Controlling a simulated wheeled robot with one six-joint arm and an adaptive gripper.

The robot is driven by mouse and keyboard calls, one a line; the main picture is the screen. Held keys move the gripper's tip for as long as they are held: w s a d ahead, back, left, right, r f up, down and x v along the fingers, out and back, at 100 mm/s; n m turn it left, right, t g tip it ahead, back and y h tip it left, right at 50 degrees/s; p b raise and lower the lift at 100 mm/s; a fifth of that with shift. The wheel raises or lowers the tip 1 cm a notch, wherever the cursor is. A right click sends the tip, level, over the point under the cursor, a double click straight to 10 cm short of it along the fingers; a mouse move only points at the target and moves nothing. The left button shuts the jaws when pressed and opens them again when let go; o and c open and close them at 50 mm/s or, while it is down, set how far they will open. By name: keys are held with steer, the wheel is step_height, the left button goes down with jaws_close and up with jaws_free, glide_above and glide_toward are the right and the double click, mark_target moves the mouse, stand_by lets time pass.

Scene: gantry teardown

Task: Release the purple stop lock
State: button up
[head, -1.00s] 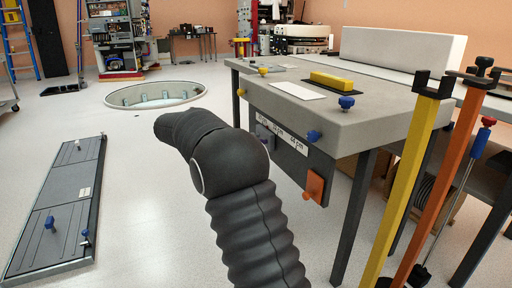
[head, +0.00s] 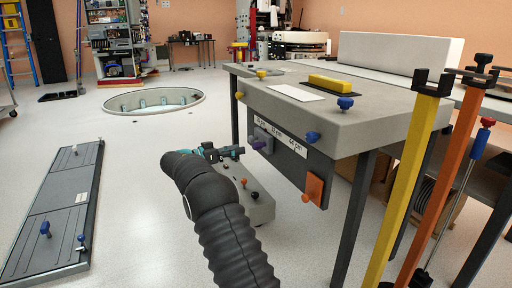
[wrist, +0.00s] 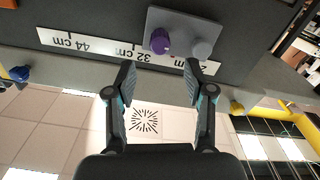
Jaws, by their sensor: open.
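The purple stop lock (wrist: 160,40) is a round purple knob on a grey plate (wrist: 182,17) fixed to the dark panel under the bench edge. In the head view the purple knob (head: 258,144) shows small on the panel's left part. My gripper (wrist: 158,80) is open and empty in the wrist view. Its two fingers point toward the plate, with the knob ahead of the gap between them and apart from both. In the head view my gripper (head: 238,153) is just left of the knob, partly hidden behind my arm.
A white scale strip (wrist: 100,44) with cm marks runs along the panel. Yellow (head: 408,185) and orange posts (head: 440,195) stand at the right. The floor left is open around a grey panel.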

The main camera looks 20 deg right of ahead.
mark_target(253, 146)
steer(key=d, duration=0.8)
steer(key=shift+w+d, duration=0.15)
steer(key=shift+d, duration=0.05)
steer(key=shift+c, duration=0.2)
jaws_close()
